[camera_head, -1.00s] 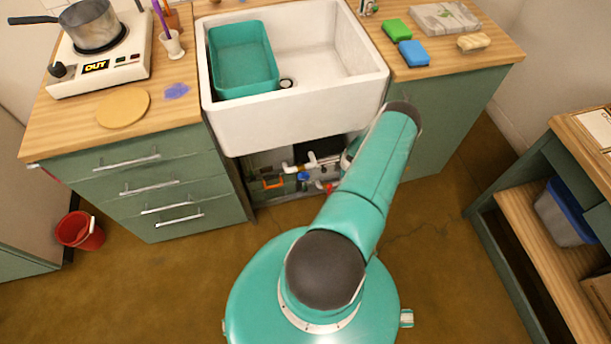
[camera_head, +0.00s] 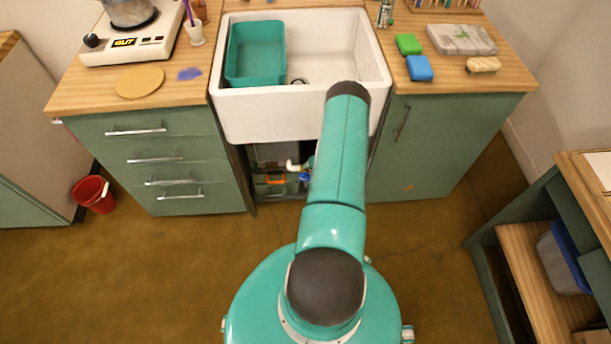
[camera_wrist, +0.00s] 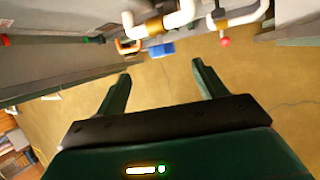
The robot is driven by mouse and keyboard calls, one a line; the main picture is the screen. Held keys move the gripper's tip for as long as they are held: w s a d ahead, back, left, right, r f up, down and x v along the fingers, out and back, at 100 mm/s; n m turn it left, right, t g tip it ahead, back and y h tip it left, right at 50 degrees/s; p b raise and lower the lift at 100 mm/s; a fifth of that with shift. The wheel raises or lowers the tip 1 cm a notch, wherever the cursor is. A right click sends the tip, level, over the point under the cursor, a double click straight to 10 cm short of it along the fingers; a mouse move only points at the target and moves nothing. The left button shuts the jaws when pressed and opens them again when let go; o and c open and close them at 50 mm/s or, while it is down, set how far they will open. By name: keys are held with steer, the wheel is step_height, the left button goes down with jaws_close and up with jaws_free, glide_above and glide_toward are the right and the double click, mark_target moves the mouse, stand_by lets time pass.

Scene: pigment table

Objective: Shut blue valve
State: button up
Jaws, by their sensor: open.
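The blue valve (camera_head: 304,176) shows as a small blue spot on the white piping under the sink, just left of my arm. In the wrist view its blue handle (camera_wrist: 160,49) hangs near a brass fitting on a white pipe, beyond and between my fingertips. My gripper (camera_wrist: 161,68) is open and empty, and its fingers look apart from the handle. My arm hides the gripper and part of the cupboard opening in the head view.
A red knob (camera_wrist: 225,41) sits on piping to the right in the wrist view. A box with an orange handle (camera_head: 275,181) stands under the white sink (camera_head: 300,108). Drawers (camera_head: 160,165) and a cabinet door (camera_head: 435,145) flank the opening. The floor in front is clear.

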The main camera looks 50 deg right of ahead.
mark_target(306, 173)
steer(key=x, duration=1.3)
steer(key=shift+d+f, duration=0.1)
steer(key=c, duration=1)
